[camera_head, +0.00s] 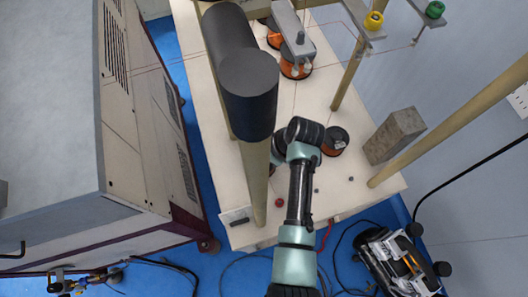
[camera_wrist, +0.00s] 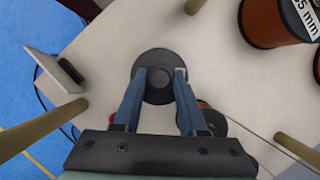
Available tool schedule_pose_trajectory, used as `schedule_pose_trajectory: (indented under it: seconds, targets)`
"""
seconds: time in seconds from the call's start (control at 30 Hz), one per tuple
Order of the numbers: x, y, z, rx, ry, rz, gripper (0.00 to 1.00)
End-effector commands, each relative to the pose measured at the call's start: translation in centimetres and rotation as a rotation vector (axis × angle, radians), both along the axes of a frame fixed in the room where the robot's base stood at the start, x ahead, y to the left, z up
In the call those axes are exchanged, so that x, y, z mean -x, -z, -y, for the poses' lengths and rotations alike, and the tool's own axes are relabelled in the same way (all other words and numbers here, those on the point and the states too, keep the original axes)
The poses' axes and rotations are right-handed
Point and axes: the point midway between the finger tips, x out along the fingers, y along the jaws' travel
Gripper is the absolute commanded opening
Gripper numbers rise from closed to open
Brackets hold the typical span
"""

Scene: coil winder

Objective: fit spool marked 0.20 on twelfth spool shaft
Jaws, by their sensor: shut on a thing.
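My gripper is seen from above in the wrist view (camera_wrist: 160,76), its two blue-grey fingers closed on the raised middle of a dark round spool (camera_wrist: 159,94). The spool's flat dark top faces the wrist camera; its marking cannot be seen. In the head view my arm covers the fingertips and the held spool. I cannot tell which shaft is the twelfth.
A dark and copper spool (camera_head: 336,140) stands on the pale table (camera_head: 215,130) right of my wrist. More copper spools (camera_head: 296,68) stand farther back. Tan poles (camera_head: 345,85), a large dark cylinder (camera_head: 249,95) and a grey block (camera_head: 395,136) stand nearby.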

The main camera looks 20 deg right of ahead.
Motion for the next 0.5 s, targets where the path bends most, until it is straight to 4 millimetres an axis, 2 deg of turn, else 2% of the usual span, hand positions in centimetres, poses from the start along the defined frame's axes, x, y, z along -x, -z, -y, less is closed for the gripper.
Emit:
schedule_pose_trajectory:
  seconds: [0.33, 0.37, 0.5]
  targets:
    - [-0.15, 0.82, 0.03, 0.000, 0.000, 0.004, 0.00]
    - [-0.16, 0.72, 0.03, 0.000, 0.000, 0.004, 0.46]
    - [-0.11, 0.75, 0.02, 0.000, 0.000, 0.003, 0.72]
